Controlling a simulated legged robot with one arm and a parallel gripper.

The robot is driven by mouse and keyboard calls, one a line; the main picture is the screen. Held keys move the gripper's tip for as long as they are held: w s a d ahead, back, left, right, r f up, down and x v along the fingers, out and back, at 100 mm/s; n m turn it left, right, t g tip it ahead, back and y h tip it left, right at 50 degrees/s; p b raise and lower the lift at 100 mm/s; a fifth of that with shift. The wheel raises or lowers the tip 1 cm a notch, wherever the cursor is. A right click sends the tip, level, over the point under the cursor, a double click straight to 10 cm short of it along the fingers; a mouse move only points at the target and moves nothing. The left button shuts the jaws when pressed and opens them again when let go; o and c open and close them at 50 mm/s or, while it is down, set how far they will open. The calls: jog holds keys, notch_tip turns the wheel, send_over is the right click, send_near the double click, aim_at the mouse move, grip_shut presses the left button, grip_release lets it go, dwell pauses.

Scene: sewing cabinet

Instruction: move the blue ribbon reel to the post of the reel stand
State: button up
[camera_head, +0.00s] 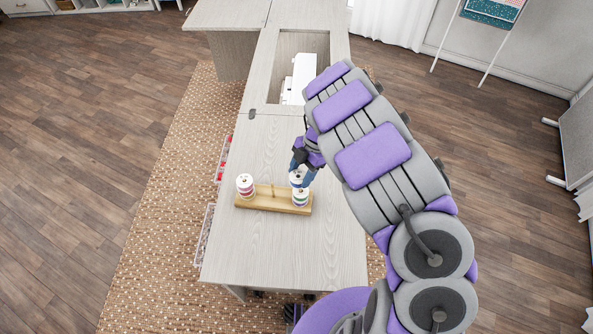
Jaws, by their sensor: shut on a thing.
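The wooden reel stand (258,204) lies across the near part of the cabinet top. A short bare post (273,190) stands near its middle. A white-topped reel (296,177) is at the fingertips of my gripper (299,171), just behind and above the stand's right end. I take it for the blue ribbon reel; its ribbon is small and partly hidden by the fingers. My gripper points down and is shut on it. I cannot tell from this view whether the reel touches the reels below it.
Reels with pink or red ribbon (245,186) stand at the stand's left end, and reels with green ribbon (301,198) at its right end. A white sewing machine (299,78) sits in the cabinet's opening farther back. The near cabinet top (270,255) is clear. Bins (204,236) hang along the left edge.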

jog(key=shift+d, duration=0.15)
jog(key=shift+a+f, duration=0.15)
jog(key=shift+a, duration=1.55)
jog(key=shift+d+r+p, duration=0.2)
jog(key=shift+d+p, duration=0.2)
jog(key=shift+d, duration=1.45)
jog(key=shift+a+f+p, duration=0.15)
jog(key=shift+a+p, duration=0.15)
jog(key=shift+a, duration=0.4)
jog(key=shift+d+p, duration=0.5)
jog(key=shift+d, duration=1.15)
jog(key=shift+a+p, duration=0.3)
jog(key=shift+a, duration=0.5)
jog(key=shift+d+f, duration=0.15)
jog(key=shift+d, duration=0.35)
jog(key=shift+a+f, duration=0.35)
jog(key=shift+f, duration=0.25)
